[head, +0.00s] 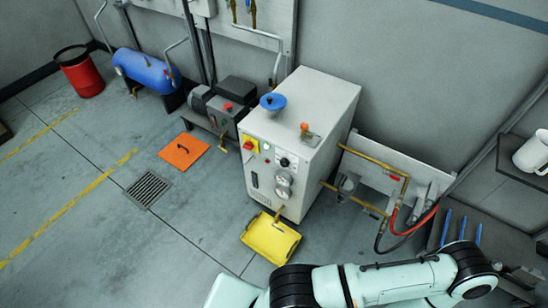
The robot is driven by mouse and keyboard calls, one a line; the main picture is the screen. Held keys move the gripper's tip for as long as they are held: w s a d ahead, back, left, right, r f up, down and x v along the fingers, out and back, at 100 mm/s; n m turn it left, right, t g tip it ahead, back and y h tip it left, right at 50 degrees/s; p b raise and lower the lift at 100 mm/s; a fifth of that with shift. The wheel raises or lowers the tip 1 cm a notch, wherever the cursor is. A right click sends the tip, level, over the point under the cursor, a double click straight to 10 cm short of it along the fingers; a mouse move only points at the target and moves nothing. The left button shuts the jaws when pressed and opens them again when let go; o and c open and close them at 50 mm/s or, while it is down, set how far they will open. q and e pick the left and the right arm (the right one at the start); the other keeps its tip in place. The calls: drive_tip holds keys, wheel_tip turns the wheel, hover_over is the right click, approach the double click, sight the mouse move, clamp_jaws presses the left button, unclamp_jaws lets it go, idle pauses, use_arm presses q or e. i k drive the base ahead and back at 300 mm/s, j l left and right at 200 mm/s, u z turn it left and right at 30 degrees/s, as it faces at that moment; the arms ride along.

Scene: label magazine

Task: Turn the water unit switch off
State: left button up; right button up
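A grey cabinet unit (325,112) stands on the floor at the centre of the head view, against the back wall, and is likely the water unit. Its front has a red knob on a yellow plate (255,143) at the upper left and a dark round dial (285,161) to the right of it. Which one is the named switch, and its setting, I cannot tell. A blue handwheel (273,101) and an orange fitting (304,130) are on top. Neither of my grippers is in view; only one of my arms shows along the bottom right.
A yellow tray (270,239) lies before the unit. Brass pipes and red and black hoses (413,222) are on its right, near a shelf with a white mug (533,152). An orange floor plate (183,151) and a drain grate (148,189) lie left. Floor at lower left is clear.

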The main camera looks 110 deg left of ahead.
sight(248, 146)
drive_tip(key=u, duration=3.55)
drive_tip(key=i+j, duration=0.15)
drive_tip(key=j, duration=0.2)
drive_tip(key=i+j+z, duration=0.1)
drive_tip(key=j, duration=0.3)
drive_tip(key=i+j+z, duration=0.1)
drive_tip(key=j, duration=0.25)
drive_tip(key=i+j, duration=0.25)
drive_tip(key=j, duration=0.15)
drive_tip(key=i+j+z, duration=0.1)
drive_tip(key=j, duration=0.3)
drive_tip(key=i+j, duration=0.15)
drive_tip(key=j, duration=0.25)
drive_tip(key=i+j+z, duration=0.15)
drive_tip(key=j, duration=0.25)
